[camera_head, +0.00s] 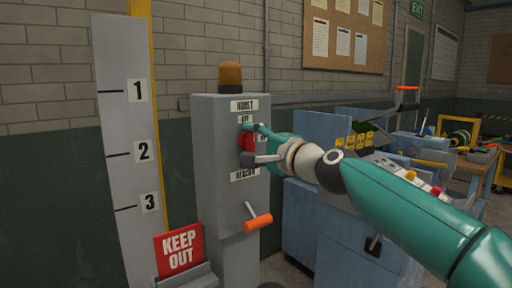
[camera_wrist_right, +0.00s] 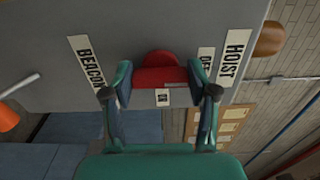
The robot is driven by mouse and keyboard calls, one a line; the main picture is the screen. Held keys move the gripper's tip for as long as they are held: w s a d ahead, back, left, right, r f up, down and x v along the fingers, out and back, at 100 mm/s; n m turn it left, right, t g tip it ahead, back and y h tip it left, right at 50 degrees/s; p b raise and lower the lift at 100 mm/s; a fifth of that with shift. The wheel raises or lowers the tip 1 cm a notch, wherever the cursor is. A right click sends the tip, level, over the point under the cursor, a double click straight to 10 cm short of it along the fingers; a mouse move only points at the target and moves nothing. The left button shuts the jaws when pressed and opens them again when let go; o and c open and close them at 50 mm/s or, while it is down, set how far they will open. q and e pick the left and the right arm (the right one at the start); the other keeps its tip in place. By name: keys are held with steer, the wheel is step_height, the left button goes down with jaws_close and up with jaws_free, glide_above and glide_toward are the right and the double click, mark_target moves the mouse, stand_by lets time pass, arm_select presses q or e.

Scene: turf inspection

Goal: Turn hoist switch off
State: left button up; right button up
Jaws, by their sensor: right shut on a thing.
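The hoist switch is a red rotary knob (camera_head: 245,140) on the front of a grey control post (camera_head: 220,190). Plates reading HOIST and what looks like OFF sit above it, another plate partly shows at its right, and a BEACON plate is below. My right gripper (camera_head: 257,143) reaches in from the right, one finger above and one below the knob. In the right wrist view the red knob (camera_wrist_right: 160,73) sits between both fingers of my right gripper (camera_wrist_right: 161,82), which is shut on it. The knob's pointer position is unclear. My left gripper is not in view.
An orange-handled lever (camera_head: 257,222) projects below the knob. An amber beacon (camera_head: 230,77) tops the post. A red KEEP OUT sign (camera_head: 179,251) and a numbered board (camera_head: 125,130) stand left. Blue cabinets (camera_head: 310,220) stand right, behind my arm.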

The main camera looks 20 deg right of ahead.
steer(key=shift+a+f+n, duration=0.1)
steer(key=shift+f+n, duration=0.15)
steer(key=shift+n, duration=0.05)
steer(key=o, duration=1.2)
steer(key=shift+c, duration=0.2)
steer(key=shift+r, duration=0.1)
steer(key=v, duration=1.2)
